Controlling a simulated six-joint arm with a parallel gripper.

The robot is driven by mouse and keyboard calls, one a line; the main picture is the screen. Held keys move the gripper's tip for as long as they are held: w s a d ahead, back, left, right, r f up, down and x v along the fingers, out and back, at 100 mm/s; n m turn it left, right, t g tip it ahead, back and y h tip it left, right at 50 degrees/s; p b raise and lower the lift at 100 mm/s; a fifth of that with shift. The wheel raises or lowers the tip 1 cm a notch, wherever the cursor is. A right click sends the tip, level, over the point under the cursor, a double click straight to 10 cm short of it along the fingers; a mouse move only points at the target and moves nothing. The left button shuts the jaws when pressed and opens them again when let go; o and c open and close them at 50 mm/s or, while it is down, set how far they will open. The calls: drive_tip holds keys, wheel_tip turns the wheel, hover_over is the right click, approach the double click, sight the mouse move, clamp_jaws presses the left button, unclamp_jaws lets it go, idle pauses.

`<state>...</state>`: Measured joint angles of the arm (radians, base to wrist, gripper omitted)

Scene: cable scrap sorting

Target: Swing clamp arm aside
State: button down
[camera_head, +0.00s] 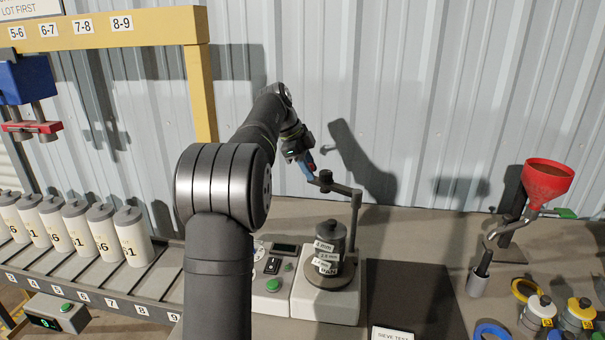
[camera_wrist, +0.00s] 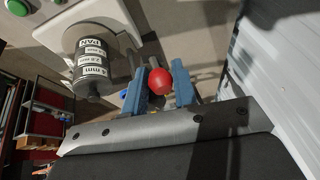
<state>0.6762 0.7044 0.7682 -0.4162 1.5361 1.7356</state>
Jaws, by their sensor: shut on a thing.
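The clamp arm (camera_head: 338,187) is a grey bar that runs left from an upright post (camera_head: 355,215), with a dark knob at its outer part. My gripper (camera_head: 309,166) is at its outer end, with its blue fingers on either side of a red ball knob. In the wrist view, the red knob (camera_wrist: 160,81) sits between the two fingers of my gripper (camera_wrist: 162,84). The sieve stack (camera_head: 329,245), a grey cylinder with white labels, stands upright below; its top shows bare. It also shows left of the fingers in the wrist view (camera_wrist: 92,62).
A control box (camera_head: 272,285) with a green button stands left of the stack. A dark mat (camera_head: 410,300) lies to its right. A red funnel (camera_head: 547,180) on a stand is farther right. White canisters (camera_head: 133,236) line a rack at left. The corrugated wall is close behind my gripper.

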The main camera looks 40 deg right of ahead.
drive_tip(key=shift+w+d+f+m+g+y, duration=0.15)
drive_tip(key=shift+d+m+g, duration=0.1)
drive_tip(key=shift+d+m, duration=0.5)
drive_tip(key=shift+w+d+f+m+g+y, duration=0.1)
drive_tip(key=shift+d+m+g, duration=0.3)
drive_tip(key=shift+d, duration=0.5)
drive_tip(key=shift+w+d+f+m+g+y, duration=0.1)
drive_tip(key=shift+d+m+g+y, duration=0.05)
drive_tip(key=shift+d+m, duration=0.65)
drive_tip(key=c, duration=1.2)
unclamp_jaws()
drive_tip(key=shift+d+r, duration=0.1)
drive_tip(key=shift+r, duration=0.15)
drive_tip(key=w+a, duration=0.2)
drive_tip(key=a, duration=0.1)
drive_tip(key=w+a, duration=0.3)
drive_tip(key=w+a+r, duration=0.1)
drive_tip(key=w+a, duration=0.2)
drive_tip(key=shift+w+a, duration=0.2)
